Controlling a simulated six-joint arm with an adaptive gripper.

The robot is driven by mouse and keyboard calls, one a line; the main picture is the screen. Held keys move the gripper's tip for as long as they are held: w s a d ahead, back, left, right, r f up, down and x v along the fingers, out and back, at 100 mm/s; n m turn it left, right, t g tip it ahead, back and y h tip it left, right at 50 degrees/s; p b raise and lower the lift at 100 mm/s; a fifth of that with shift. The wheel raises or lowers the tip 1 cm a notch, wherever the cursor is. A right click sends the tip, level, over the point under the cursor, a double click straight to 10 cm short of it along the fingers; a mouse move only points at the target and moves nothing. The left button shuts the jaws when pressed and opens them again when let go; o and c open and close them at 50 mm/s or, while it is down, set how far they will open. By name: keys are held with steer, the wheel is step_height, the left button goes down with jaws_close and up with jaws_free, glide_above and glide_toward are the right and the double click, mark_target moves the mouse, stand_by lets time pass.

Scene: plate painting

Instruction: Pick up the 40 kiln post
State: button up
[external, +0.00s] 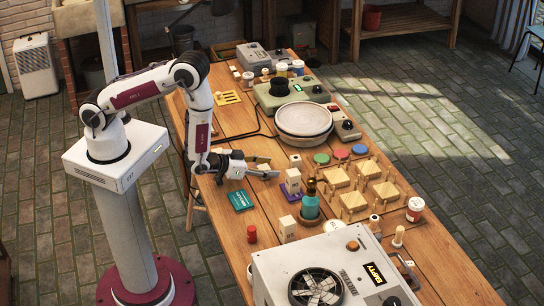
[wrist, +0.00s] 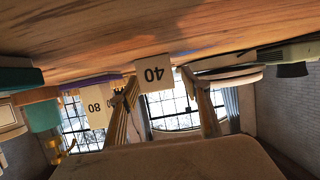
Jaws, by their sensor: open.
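The 40 kiln post (wrist: 155,75) is a pale block with a black "40", which shows upside down in the wrist view. A small gap to the post shows in the external view.
A teal bottle (external: 310,206) stands nearby. White plates (external: 304,122) sit on a wheel behind. Wooden stands (external: 353,203) are to the right. A teal booklet (external: 240,200) lies in front.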

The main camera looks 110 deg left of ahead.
mark_target(267, 166)
stand_by(0.3)
steer(key=c, duration=1.3)
steer(key=shift+r, duration=0.15)
steer(key=shift+r, duration=4.85)
